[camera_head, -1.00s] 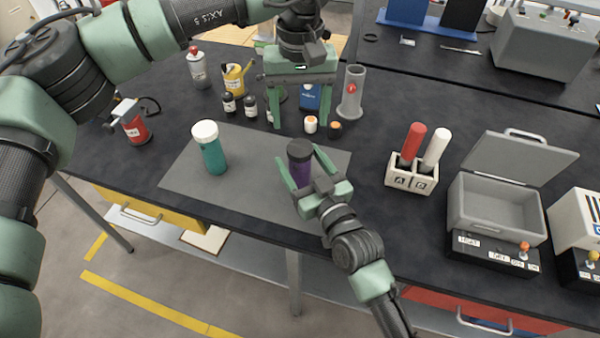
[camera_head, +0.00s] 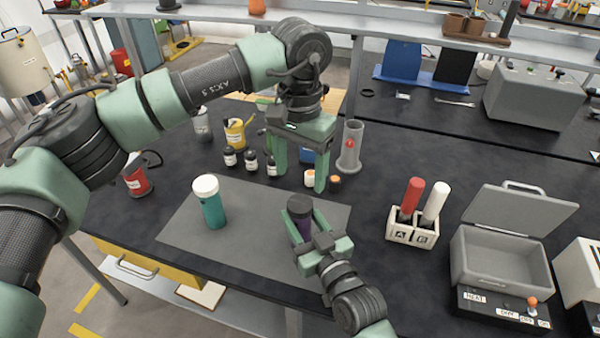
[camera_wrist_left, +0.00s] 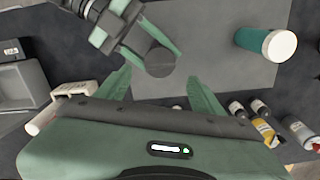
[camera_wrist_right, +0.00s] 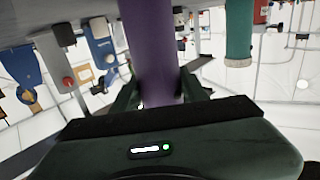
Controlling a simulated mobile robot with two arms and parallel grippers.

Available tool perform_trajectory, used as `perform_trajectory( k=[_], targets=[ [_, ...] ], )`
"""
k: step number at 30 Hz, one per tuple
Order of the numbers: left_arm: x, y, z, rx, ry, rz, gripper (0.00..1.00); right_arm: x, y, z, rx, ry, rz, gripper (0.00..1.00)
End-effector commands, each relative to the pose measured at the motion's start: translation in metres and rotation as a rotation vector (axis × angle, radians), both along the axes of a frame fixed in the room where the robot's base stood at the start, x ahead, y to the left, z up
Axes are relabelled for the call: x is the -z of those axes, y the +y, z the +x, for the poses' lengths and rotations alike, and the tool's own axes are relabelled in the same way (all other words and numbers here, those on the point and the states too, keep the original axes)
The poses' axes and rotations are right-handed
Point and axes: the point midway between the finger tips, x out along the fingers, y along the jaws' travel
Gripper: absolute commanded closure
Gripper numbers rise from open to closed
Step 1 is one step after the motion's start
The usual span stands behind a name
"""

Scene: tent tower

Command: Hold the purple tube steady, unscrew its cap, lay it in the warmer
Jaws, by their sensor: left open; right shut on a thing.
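The purple tube (camera_head: 304,228) stands upright on the grey mat (camera_head: 245,253) with its dark cap (camera_head: 299,204) on. My right gripper (camera_head: 302,232) is shut on the tube's body from the front; the purple body also fills the middle of the right wrist view (camera_wrist_right: 151,50). My left gripper (camera_head: 298,185) is open and empty, pointing down above and behind the tube. In the left wrist view, the cap (camera_wrist_left: 160,61) shows between and beyond the left fingers, apart from them. The warmer (camera_head: 500,262) is a grey box at right with its lid raised and its inside empty.
A teal tube with a white cap (camera_head: 209,203) stands on the mat's left. A rack marked A and B (camera_head: 412,233) holds red and white tubes. Small bottles, a yellow can (camera_head: 236,134) and a grey cylinder (camera_head: 350,148) stand behind the mat.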

Motion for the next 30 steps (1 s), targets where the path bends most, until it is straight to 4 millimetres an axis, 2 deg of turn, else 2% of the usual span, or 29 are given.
perform_trajectory(
  k=[3,7,15,21,30],
  targets=[
    [0.002,0.0,0.0,0.094,0.001,0.0,0.33,0.0,0.0,0.0,0.0,-0.001,0.0,1.0],
    [0.011,0.0,0.0,0.123,0.002,0.0,0.33,0.0,0.0,0.0,0.0,-0.001,0.0,1.0],
    [0.053,0.0,-0.001,0.121,0.003,0.001,0.33,-0.001,0.0,0.0,0.0,-0.001,0.0,1.0],
    [0.075,0.0,0.0,0.12,0.002,0.001,0.33,-0.001,0.0,0.0,0.0,-0.001,0.0,1.0],
    [0.08,0.0,0.0,0.12,0.0,0.0,0.33,-0.001,0.0,0.0,0.0,-0.001,0.0,1.0]
  ],
)
